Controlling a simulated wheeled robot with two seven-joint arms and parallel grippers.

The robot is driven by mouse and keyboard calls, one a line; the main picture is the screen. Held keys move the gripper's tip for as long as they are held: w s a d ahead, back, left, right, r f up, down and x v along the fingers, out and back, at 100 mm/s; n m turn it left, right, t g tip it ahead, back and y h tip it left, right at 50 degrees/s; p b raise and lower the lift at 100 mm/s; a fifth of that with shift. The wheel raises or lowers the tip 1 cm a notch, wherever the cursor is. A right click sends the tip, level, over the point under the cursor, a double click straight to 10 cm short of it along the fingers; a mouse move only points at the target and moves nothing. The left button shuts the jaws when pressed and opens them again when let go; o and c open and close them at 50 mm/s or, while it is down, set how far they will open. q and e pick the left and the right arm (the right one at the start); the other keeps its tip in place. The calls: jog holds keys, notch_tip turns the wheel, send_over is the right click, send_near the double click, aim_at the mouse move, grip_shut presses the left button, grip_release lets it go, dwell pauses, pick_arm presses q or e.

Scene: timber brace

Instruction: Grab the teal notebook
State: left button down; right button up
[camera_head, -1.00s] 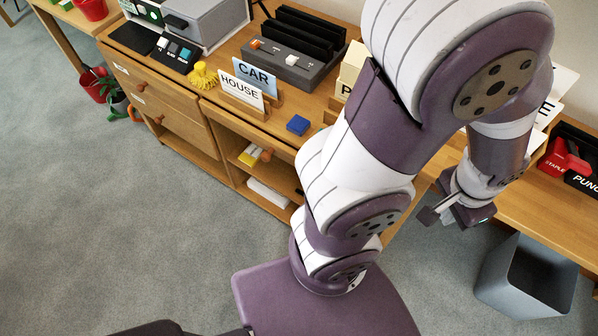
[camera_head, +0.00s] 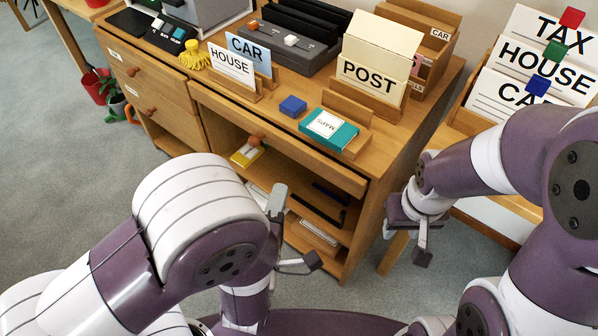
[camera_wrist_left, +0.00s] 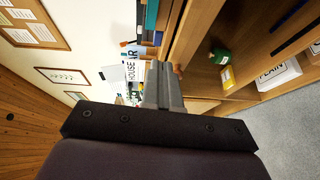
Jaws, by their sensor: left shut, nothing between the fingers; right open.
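In the left wrist view, a teal patch (camera_wrist_left: 152,15) at the top seems to be the notebook. My left gripper (camera_head: 276,200) is in front of the desk, lower and left of the notebook and apart from it. Its fingers are shut together and empty, as the left wrist view (camera_wrist_left: 163,84) shows. My right gripper (camera_head: 405,242) is open and empty, to the right of the desk's front corner.
A blue block (camera_head: 293,106) lies left of the notebook. The POST card holder (camera_head: 372,80) stands behind it, and a HOUSE card (camera_head: 232,66) to the left. The desk's front edge and open shelves (camera_head: 318,205) face my left gripper. Large cards stand at the right.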

pick_arm(q)
send_near(312, 137)
jog(key=w+a, duration=0.2)
jog(key=w, duration=0.2)
jog(key=shift+w+d+f+b, duration=0.2)
jog(key=shift+w+d+b, duration=0.15)
jog(key=shift+d, duration=0.1)
jog(key=shift+w+d+f+b, duration=0.25)
jog(key=shift+w+d, duration=0.1)
jog(key=shift+d, duration=0.1)
jog(key=shift+w+d+r, duration=0.1)
jog(key=shift+w+d, duration=0.3)
jog(key=shift+d, duration=0.15)
jog(key=shift+w+d+b, duration=0.5)
jog(key=shift+w+d, duration=0.05)
jog(key=shift+d, duration=0.35)
